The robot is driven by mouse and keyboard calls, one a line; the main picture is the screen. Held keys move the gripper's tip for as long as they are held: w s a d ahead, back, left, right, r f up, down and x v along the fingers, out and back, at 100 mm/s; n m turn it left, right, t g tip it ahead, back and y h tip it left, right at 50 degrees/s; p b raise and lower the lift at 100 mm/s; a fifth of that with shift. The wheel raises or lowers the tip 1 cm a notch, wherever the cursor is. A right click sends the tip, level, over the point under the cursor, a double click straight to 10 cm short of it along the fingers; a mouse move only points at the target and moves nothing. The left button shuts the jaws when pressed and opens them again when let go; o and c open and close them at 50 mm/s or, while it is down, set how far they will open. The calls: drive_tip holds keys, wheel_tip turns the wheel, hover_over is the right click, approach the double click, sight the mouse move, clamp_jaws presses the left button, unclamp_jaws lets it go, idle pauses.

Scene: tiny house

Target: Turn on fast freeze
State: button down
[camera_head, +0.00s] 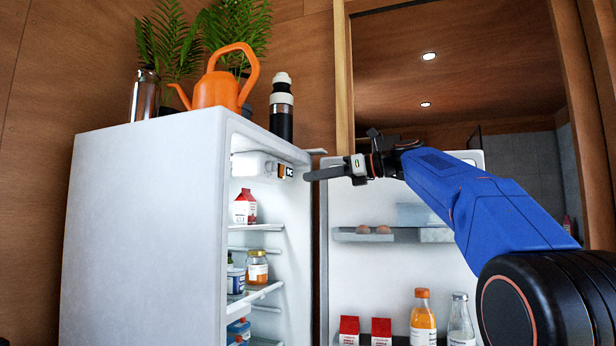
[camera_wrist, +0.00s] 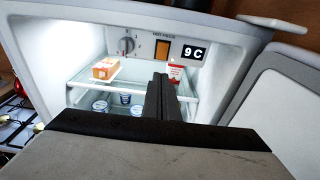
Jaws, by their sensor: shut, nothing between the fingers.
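The fridge (camera_head: 150,220) stands with its door (camera_head: 400,270) open to the right. In the wrist view its control panel (camera_wrist: 205,48) runs along the top of the lit inside. The panel has a round dial (camera_wrist: 127,45), an orange-brown switch (camera_wrist: 162,49) under the small "FAST FREEZE" label, and a black display (camera_wrist: 194,53) reading 9 C. In the head view my gripper (camera_head: 308,175) is shut and empty, at panel height just right of the fridge opening. In the wrist view the shut fingers (camera_wrist: 160,82) point at the inside, below the switch and apart from it.
Fridge shelves (camera_wrist: 75,76) hold cartons, jars and cups below the panel. The door shelves hold eggs, red cartons and bottles. An orange watering can (camera_head: 217,92), plants and a dark flask (camera_head: 281,115) stand on top.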

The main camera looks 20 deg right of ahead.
drive_tip(key=f+v, duration=0.1)
drive_tip(key=v, duration=0.6)
drive_tip(key=shift+d+f, duration=0.25)
drive_tip(key=shift+f, duration=0.15)
drive_tip(key=shift+s, duration=0.15)
drive_tip(key=s+a+f+n+g+h, duration=0.1)
drive_tip(key=s+a+f+n+h, duration=0.15)
drive_tip(key=s+f, duration=0.45)
drive_tip(key=s+a+f+n+g+h, duration=0.15)
drive_tip(key=f+n, duration=0.25)
drive_tip(key=f, duration=0.7)
drive_tip(key=s+a+f+n+h, duration=0.3)
drive_tip(key=s+f, duration=0.2)
drive_tip(key=f, duration=0.5)
drive_tip(key=s+d+f+n+g+h, duration=0.1)
drive_tip(key=s+d+f+n+h, duration=0.2)
drive_tip(key=s+f+n, duration=0.5)
drive_tip(key=s+d+f+n+g+h, duration=0.1)
drive_tip(key=s+d+f+n+h, duration=0.2)
drive_tip(key=s+f+n, duration=0.4)
drive_tip(key=s+f, duration=0.4)
drive_tip(key=f, duration=0.4)
drive_tip(key=s+f, duration=0.4)
drive_tip(key=f, duration=0.5)
drive_tip(key=shift+n, duration=0.35)
drive_tip(key=shift+s+g, duration=0.15)
drive_tip(key=shift+g, duration=0.1)
